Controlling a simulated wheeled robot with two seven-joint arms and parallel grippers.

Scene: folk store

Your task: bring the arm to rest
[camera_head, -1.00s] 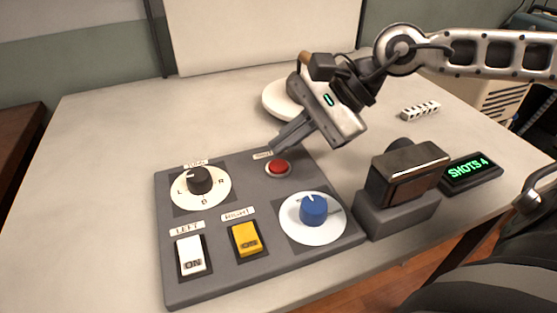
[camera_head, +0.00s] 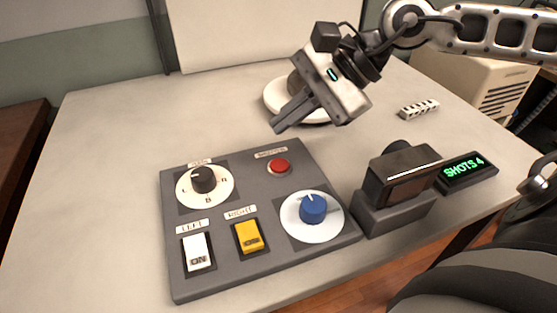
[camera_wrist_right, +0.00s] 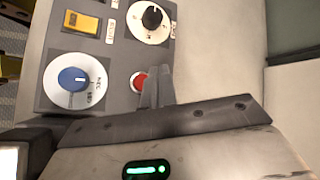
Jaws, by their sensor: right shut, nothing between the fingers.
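My right gripper (camera_head: 279,127) is shut and empty. In the head view it hangs above the table just behind the grey control panel (camera_head: 265,274), clear of the red button (camera_head: 278,166). In the right wrist view its closed fingers (camera_wrist_right: 157,88) overlap part of the red button (camera_wrist_right: 138,82). The panel also carries a black-knobbed dial (camera_head: 203,180), a blue knob (camera_head: 313,207), a white switch (camera_head: 197,252) and a yellow switch (camera_head: 249,237). My left gripper is not in view.
A black camera-like box (camera_head: 403,172) stands on a grey block right of the panel, beside a display (camera_head: 467,170) reading "SHOTS 4". A round white base (camera_head: 276,98) is behind my gripper. A small white strip (camera_head: 419,109) lies at the right. The table's left side (camera_head: 90,170) is clear.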

